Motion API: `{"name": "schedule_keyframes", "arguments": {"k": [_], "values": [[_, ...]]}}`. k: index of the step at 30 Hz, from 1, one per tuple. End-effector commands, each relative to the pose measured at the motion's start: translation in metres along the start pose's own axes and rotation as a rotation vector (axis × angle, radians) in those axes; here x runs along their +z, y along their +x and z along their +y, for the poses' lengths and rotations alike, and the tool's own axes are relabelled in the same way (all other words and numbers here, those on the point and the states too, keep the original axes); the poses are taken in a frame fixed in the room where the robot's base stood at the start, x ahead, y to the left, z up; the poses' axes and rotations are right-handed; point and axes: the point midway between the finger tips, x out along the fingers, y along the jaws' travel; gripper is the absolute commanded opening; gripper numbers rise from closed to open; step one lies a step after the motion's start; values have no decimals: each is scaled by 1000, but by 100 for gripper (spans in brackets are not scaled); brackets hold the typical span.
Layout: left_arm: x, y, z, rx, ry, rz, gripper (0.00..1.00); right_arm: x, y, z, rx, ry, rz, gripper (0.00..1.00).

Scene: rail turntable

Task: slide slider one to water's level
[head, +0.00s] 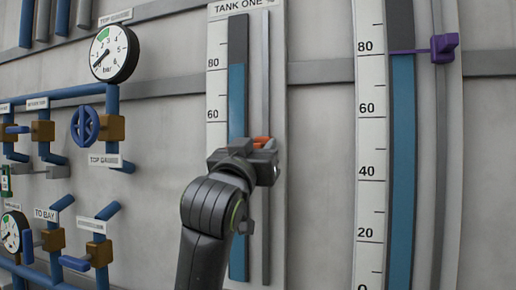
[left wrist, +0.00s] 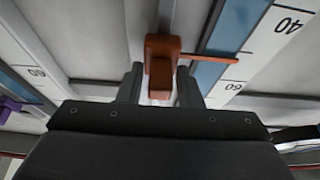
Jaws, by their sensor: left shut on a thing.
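The tank one gauge (head: 237,95) is a tall tube with blue water up to about the 80 mark. Slider one, orange (head: 262,140), sits on its rail (head: 266,75) well below the water's top. It also shows in the left wrist view (left wrist: 160,45), its thin pointer lying across the blue tube between the 40 and 60 labels. My left gripper (head: 262,158) is shut on slider one; in the left wrist view its fingers (left wrist: 160,85) stand on both sides of the orange grip. My arm hides part of the tube and scale. My right gripper is not in view.
A second gauge (head: 402,150) at the right has a purple slider (head: 445,48) with its pointer near that water's top. Pipes, valves and a round dial (head: 113,53) stand out from the wall at the left. The rail above slider one is clear.

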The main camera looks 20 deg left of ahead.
Motion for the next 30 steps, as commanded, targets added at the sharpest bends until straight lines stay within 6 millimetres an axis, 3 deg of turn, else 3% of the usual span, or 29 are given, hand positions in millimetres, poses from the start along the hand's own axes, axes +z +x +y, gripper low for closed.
{"name": "schedule_keyframes", "arguments": {"k": [5, 10, 24, 30], "values": [[-4, 1, 0, 0, 1, 2, 0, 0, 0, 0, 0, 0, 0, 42], [-22, 8, 0, -2, 2, 4, 0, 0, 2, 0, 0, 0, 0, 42], [-127, 51, 0, -1, 0, 3, 0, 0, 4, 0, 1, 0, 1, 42], [-157, 64, 0, -1, -1, 3, 0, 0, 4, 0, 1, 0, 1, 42]]}}
